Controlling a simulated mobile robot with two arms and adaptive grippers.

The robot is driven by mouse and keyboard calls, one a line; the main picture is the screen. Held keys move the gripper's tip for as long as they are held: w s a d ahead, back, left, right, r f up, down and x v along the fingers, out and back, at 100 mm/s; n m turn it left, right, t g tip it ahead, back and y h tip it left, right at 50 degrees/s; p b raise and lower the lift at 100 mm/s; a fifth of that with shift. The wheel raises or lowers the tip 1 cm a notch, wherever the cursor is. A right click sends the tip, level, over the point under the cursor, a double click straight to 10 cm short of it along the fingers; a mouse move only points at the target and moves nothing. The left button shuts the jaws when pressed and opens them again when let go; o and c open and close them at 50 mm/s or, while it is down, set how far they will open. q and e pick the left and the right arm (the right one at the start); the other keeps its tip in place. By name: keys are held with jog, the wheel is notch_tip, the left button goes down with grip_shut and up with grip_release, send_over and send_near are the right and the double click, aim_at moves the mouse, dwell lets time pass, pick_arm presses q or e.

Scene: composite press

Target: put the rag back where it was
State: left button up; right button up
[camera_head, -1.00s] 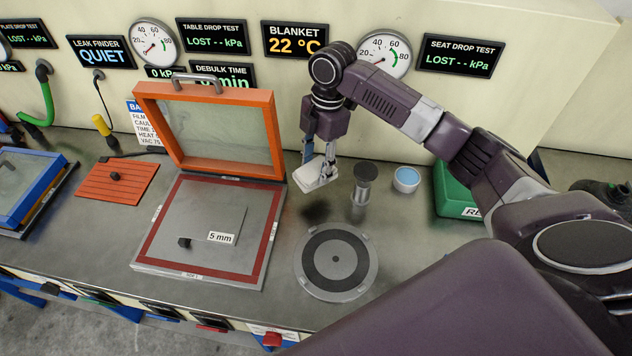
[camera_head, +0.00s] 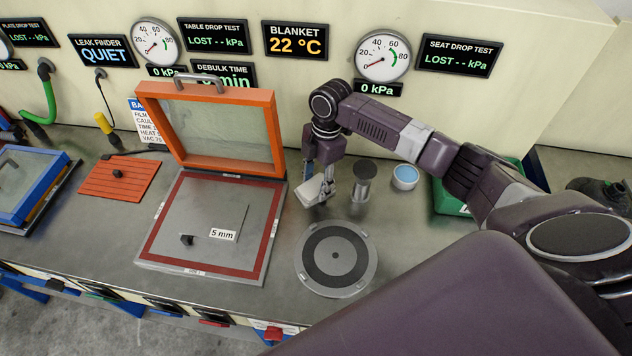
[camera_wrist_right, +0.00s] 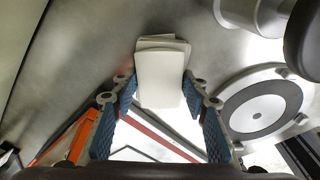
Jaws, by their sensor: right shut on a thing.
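The rag (camera_head: 312,191) is a folded white cloth. My right gripper (camera_head: 318,181) is shut on it, low over the bench between the orange-framed press and the dark metal cylinder. In the right wrist view the rag (camera_wrist_right: 161,78) sits between the two blue-padded fingers, its folded layers sticking out past the tips. The rag is at or just above the bench top; I cannot tell whether it touches. My left gripper does not show.
The open orange lid (camera_head: 222,129) stands left of the rag. A dark-topped cylinder (camera_head: 364,177) and a blue-filled cup (camera_head: 405,177) stand close on the right. A round grey seat plate (camera_head: 336,290) lies in front. A green box (camera_head: 448,196) is farther right.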

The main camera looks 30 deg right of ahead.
jog(key=o, duration=1.2)
jog(key=shift+o, duration=0.2)
jog(key=shift+r, duration=0.2)
jog(key=shift+d+r, duration=0.1)
jog(key=shift+r, duration=0.25)
notch_tip(320, 180, up, 11)
jog(key=d+b, duration=0.1)
jog(key=b, duration=0.1)
jog(key=shift+d, duration=0.3)
jog(key=shift+w, duration=0.1)
